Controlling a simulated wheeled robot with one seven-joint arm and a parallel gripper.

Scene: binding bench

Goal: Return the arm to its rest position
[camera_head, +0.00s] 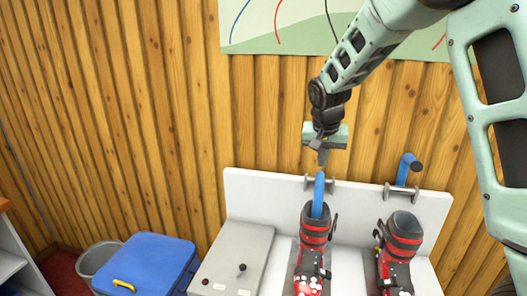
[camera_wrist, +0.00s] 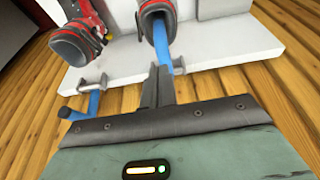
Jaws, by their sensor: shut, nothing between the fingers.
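My gripper (camera_head: 322,156) hangs from my pale green arm, pointing down in front of the wooden wall. Its fingers are shut and empty. In the head view it is just above the upright blue lever (camera_head: 319,190) that rises at the back of the left boot (camera_head: 314,238). In the wrist view the shut fingertips (camera_wrist: 158,72) appear close to the blue lever (camera_wrist: 163,44); I cannot tell whether they touch it. The left boot also shows in the wrist view (camera_wrist: 156,10).
A second red and black boot (camera_head: 402,238) stands to the right on the white bench (camera_head: 240,190), with another blue lever (camera_head: 405,170) behind it. A grey control box (camera_head: 233,260) is at left. A blue lidded box (camera_head: 150,262) and a grey bin (camera_head: 92,262) stand farther left.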

